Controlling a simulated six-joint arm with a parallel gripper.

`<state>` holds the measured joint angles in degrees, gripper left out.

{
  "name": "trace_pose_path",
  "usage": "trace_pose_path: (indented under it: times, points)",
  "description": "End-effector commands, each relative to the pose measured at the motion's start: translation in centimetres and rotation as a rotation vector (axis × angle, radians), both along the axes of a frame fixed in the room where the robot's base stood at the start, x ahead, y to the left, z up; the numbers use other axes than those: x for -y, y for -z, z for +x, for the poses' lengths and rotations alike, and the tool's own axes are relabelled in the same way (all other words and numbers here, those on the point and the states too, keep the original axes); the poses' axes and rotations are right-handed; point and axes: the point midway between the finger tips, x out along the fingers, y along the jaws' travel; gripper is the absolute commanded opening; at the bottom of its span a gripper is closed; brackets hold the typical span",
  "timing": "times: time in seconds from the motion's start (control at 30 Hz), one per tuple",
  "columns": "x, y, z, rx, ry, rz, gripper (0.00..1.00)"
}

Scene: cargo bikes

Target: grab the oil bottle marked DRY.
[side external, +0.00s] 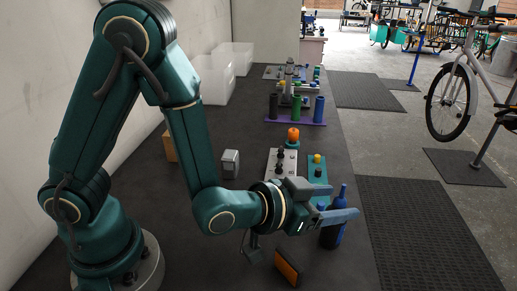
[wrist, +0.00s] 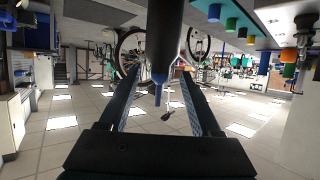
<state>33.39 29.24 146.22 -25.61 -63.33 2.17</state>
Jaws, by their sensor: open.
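A dark bottle with a blue nozzle (side external: 333,236) stands on the dark bench at the front right in the side external view, partly hidden by a finger. No DRY marking can be read on it. My gripper (side external: 339,203) is open at its neck. In the wrist view, which appears upside down, the dark bottle (wrist: 165,35) comes down from the top with its blue tip between the two open fingers (wrist: 160,78). I cannot tell whether either finger touches it.
A small orange-faced block (side external: 287,268) stands left of the bottle. Grey (side external: 281,166) and teal (side external: 316,173) boards with knobs lie behind. A purple tray (side external: 296,121) holds black, green and blue cylinders. The bench's right edge is close to the bottle.

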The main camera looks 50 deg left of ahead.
Motion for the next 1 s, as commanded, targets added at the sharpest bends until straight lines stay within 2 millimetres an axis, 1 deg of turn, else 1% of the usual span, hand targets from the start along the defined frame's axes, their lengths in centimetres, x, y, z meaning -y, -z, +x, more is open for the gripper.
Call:
trace_pose_path:
  times: [0.03, 0.23, 0.5, 0.67, 1.0]
  points:
    - [0.0, 0.5, 0.0, -0.003, -0.001, 0.002, 0.65]
    - [0.1, 1.1, 0.5, 0.001, -0.001, -0.002, 0.65]
    - [0.5, 2.2, 3.3, 0.001, -0.002, -0.002, 0.65]
    - [0.7, 2.7, 4.4, 0.002, 0.000, -0.001, 0.65]
    - [0.7, 2.8, 4.7, 0.001, 0.001, -0.001, 0.65]
